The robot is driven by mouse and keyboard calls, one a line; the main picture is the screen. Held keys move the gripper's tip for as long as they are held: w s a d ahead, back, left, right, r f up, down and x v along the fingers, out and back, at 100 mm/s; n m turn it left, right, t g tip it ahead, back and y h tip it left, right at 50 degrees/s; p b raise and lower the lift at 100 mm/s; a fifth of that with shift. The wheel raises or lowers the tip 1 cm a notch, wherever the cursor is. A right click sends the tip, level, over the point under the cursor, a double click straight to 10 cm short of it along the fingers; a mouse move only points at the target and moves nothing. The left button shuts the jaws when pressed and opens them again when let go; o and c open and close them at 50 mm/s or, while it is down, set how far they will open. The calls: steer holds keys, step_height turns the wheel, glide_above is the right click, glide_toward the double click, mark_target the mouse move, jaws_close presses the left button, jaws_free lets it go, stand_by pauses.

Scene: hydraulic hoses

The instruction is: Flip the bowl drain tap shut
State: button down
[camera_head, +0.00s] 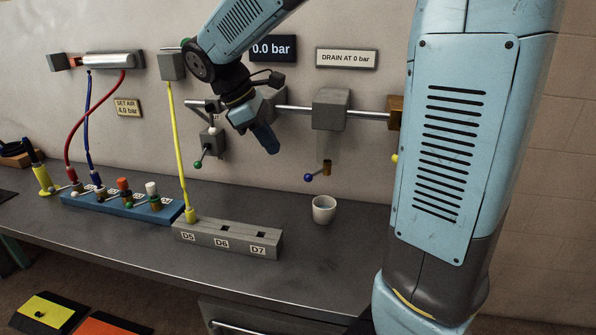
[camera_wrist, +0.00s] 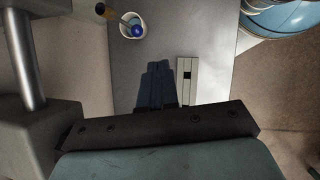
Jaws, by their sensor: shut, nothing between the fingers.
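The bowl drain tap is a small brass outlet (camera_head: 326,167) under a clear bowl (camera_head: 329,143), below a grey block on the wall pipe. Its lever, ending in a blue ball (camera_head: 308,177), points left and slightly down. In the wrist view the blue ball (camera_wrist: 138,30) appears over the white cup (camera_wrist: 131,22). The cup (camera_head: 324,210) stands on the bench below the outlet. My gripper (camera_head: 272,149) is shut and empty, pointing down, left of and above the blue ball, touching nothing visible. Its closed fingers (camera_wrist: 158,64) show in the wrist view, apart from the ball.
A green-ball lever (camera_head: 199,164) hangs on the wall left of my gripper. A grey block with slots D5 to D7 (camera_head: 228,240) sits on the bench, with a yellow hose (camera_head: 178,140) in D5. A blue manifold (camera_head: 120,205) lies left. My arm hides the right side.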

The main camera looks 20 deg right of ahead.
steer(key=w+a+f+n+h, duration=0.1)
steer(key=w+a+n+h, duration=0.1)
steer(key=w+a+n, duration=0.1)
steer(key=shift+w+a+f+g, duration=0.3)
steer(key=shift+w+a, duration=0.2)
steer(key=shift+w, duration=0.15)
steer(key=shift+d, duration=0.1)
steer(key=d+r+x, duration=0.1)
steer(key=d+x, duration=0.1)
steer(key=x, duration=1.1)
steer(key=shift+s+r, duration=0.15)
steer(key=shift+r, duration=0.25)
